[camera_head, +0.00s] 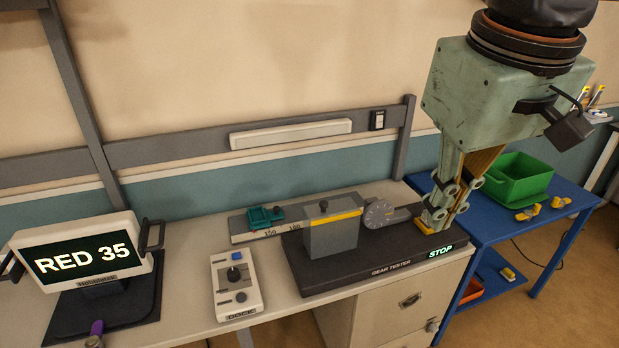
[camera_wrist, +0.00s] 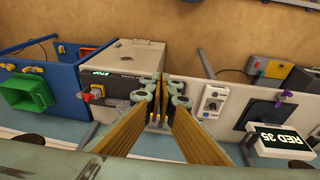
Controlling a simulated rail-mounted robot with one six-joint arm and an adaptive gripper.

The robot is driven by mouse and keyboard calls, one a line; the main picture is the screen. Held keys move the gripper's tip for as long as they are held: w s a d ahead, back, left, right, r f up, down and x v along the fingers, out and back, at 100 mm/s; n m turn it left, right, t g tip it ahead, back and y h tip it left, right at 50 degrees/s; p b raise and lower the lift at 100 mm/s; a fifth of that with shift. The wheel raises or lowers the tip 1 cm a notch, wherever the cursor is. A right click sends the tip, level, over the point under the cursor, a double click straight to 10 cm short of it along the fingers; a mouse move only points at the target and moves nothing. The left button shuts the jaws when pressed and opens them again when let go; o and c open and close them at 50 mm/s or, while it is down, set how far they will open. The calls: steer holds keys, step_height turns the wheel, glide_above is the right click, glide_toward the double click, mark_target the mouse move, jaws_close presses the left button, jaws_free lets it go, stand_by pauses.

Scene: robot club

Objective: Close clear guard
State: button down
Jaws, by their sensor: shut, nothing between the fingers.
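The gear tester's black base (camera_head: 335,281) lies on the bench, with a lit STOP sign (camera_head: 440,251) at its right end. A grey box-like cover (camera_head: 331,238) with a yellow top band and a dark knob stands on it. This may be the guard; it looks grey rather than clear, and I cannot tell its exact position. My gripper (camera_head: 437,221) is shut and empty, pointing down over the tester's right end, apart from the cover. In the wrist view its fingertips (camera_wrist: 162,82) hide part of the tester.
A teal fixture (camera_head: 262,217) sits on a scale behind the tester. A control box (camera_head: 236,284) and a RED 35 display (camera_head: 84,258) stand to the left. A green bin (camera_head: 519,176) is on the blue table at right. The bench between display and control box is clear.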

steer(key=w+a+n+g+h+p, duration=0.1)
steer(key=w+a+n+p, duration=0.3)
steer(key=w, duration=1)
steer(key=w+a+n+g+p, duration=0.1)
steer(key=w+a+n+p, duration=0.3)
steer(key=w, duration=0.9)
steer(key=w+a+f+n+g+h+p, duration=0.1)
steer(key=w+a+f+n+p, duration=0.3)
steer(key=w+a+f, duration=1.1)
steer(key=shift+w+f+n+h, duration=0.55)
steer(key=shift+w+f, duration=0.35)
steer(key=shift+f, duration=0.3)
steer(key=shift+f, duration=0.15)
